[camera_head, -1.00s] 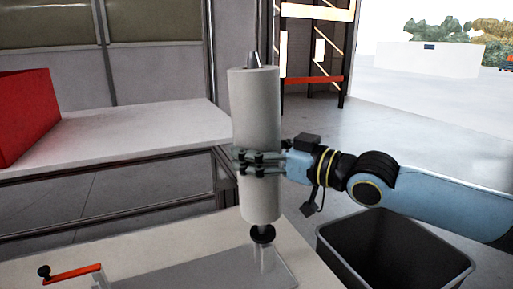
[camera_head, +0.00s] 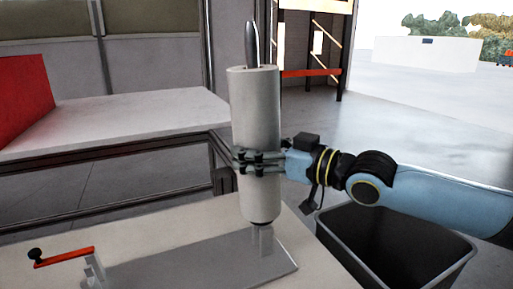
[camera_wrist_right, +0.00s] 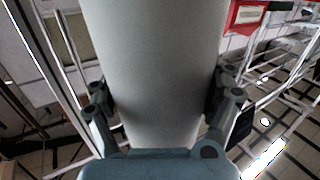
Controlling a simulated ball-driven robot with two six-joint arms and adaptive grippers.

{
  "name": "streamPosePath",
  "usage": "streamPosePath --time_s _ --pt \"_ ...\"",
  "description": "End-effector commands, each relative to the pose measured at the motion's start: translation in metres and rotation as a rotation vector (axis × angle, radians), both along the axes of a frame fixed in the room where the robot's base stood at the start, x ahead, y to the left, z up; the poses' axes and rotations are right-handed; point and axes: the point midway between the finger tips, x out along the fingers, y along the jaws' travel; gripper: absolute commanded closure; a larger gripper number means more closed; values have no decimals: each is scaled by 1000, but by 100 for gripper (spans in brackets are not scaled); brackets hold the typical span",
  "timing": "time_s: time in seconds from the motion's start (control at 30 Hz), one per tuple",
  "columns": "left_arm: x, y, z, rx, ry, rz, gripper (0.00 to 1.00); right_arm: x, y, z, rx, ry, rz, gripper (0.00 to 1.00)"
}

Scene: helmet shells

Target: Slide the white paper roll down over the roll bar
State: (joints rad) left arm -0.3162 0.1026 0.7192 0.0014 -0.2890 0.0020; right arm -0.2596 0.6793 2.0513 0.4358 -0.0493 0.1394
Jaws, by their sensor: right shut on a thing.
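The white paper roll (camera_head: 256,110) stands upright around the roll bar (camera_head: 251,42), whose dark metal tip sticks out above the roll's top. The roll's lower end is just above a black disc (camera_head: 261,223) on a clear stand over the grey plate (camera_head: 205,262); I cannot tell whether they touch. My right gripper (camera_head: 259,161) is shut on the roll below its middle, from the right. In the right wrist view the roll (camera_wrist_right: 157,70) fills the space between the fingers. My left gripper is not in view.
A red handle (camera_head: 65,257) sits at the plate's left end. A black bin (camera_head: 395,250) stands at the lower right, under my right arm. A white table (camera_head: 130,117) with a red box (camera_head: 24,105) is behind at the left. Shelving (camera_head: 312,72) stands at the back.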

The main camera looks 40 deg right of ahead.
Motion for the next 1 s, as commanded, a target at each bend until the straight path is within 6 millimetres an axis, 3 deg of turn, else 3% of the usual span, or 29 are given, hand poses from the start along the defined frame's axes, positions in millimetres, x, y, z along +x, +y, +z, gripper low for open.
streamPosePath --time_s 0.17,0.2,0.3,0.53,0.67,1.0 --pt "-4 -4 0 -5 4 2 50 0 1 3 1 -7 2 73" --pt "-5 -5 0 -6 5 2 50 0 1 3 1 -6 2 12" --pt "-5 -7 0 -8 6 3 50 0 1 2 0 -5 1 0" --pt "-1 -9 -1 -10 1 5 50 0 -1 -1 -1 4 -1 0" --pt "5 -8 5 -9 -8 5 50 0 0 7 0 1 -1 0" --pt "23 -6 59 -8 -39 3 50 1 4 78 0 -5 0 0"
